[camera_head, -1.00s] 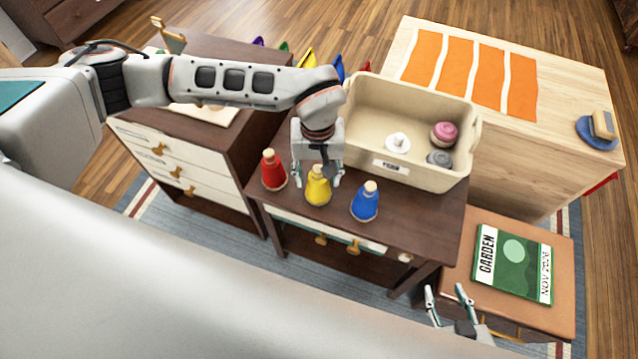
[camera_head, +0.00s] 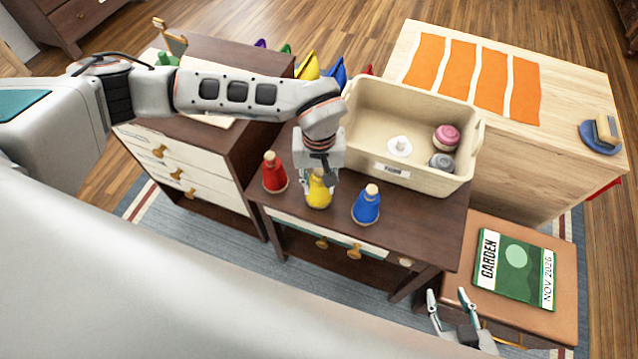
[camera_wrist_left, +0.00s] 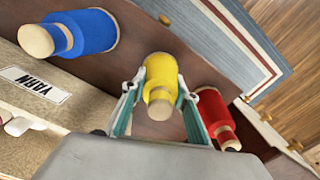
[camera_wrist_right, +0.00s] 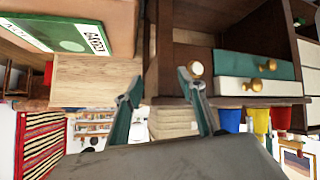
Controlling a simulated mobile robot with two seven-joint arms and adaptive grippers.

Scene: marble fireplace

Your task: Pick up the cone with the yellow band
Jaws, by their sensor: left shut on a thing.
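The cone with the yellow band (camera_head: 318,196) stands upright on the small dark table, between a red cone (camera_head: 274,174) and a blue cone (camera_head: 367,206). My left gripper (camera_head: 318,184) is over it from above, shut on it. In the left wrist view the two fingers press on opposite sides of the yellow cone (camera_wrist_left: 160,75), with the blue cone (camera_wrist_left: 85,32) to the left and the red cone (camera_wrist_left: 214,112) to the right. My right gripper (camera_head: 448,295) is open and empty, low at the right near the stool.
A beige yarn bin (camera_head: 380,170) with balls and a white piece stands right behind the cones. A drawer cabinet (camera_head: 190,175) is at the left. A brown stool (camera_head: 465,235) with a green magazine (camera_head: 515,268) stands at the right. The table's front edge is close to the cones.

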